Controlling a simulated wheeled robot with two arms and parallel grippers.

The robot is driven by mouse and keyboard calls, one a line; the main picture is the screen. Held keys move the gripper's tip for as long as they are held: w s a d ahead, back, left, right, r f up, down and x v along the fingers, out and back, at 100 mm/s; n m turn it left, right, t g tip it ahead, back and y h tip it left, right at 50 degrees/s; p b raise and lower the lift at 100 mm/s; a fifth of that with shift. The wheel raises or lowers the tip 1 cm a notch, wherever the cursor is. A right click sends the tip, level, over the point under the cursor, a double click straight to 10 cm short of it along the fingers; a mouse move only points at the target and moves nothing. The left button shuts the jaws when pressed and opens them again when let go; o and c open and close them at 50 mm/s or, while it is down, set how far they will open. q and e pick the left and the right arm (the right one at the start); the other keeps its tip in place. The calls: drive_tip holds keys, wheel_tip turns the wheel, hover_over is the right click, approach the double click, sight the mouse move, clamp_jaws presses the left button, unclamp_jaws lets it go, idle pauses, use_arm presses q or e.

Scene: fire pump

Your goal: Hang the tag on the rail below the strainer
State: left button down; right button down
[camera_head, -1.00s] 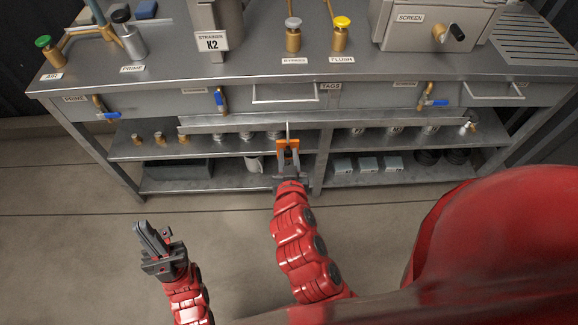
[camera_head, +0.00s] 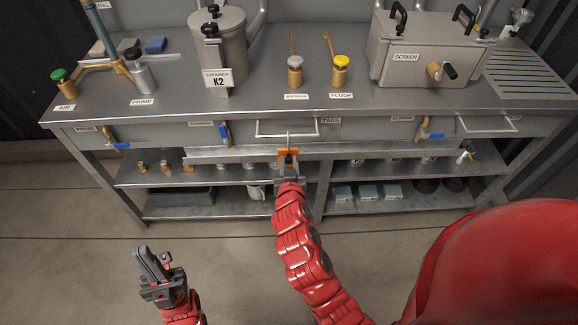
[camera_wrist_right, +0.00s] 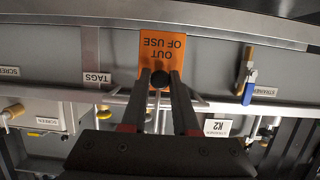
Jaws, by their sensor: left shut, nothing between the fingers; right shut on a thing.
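My right gripper (camera_head: 288,168) is shut on an orange tag (camera_head: 288,154) in front of the cabinet, in line with the long grey rail (camera_head: 225,154) under the counter front. The strainer (camera_head: 218,45), a grey cylinder labelled K2, stands on the counter to the left of the tag. My left gripper (camera_head: 152,265) is shut and empty over the floor at lower left.
Blue-handled valves (camera_head: 224,132) stick out from the counter front. A wire handle (camera_head: 287,128) is just above the tag. A TAGS label (camera_wrist_right: 97,77) shows in the wrist view. Shelves (camera_head: 165,205) with small parts lie below. The floor in front is clear.

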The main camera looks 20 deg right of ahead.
drive_tip(key=shift+w+d+r+p, duration=0.1)
drive_tip(key=shift+w+d+p, duration=0.15)
drive_tip(key=shift+w, duration=0.35)
drive_tip(key=shift+w+d+r+p, duration=0.1)
drive_tip(key=shift+w+p, duration=0.25)
drive_tip(key=shift+w, duration=0.2)
drive_tip(key=shift+f+b, duration=1.4)
drive_tip(key=c, duration=0.6)
unclamp_jaws()
drive_tip(key=p+v, duration=0.3)
drive_tip(key=v, duration=1.4)
drive_tip(key=shift+s, duration=0.2)
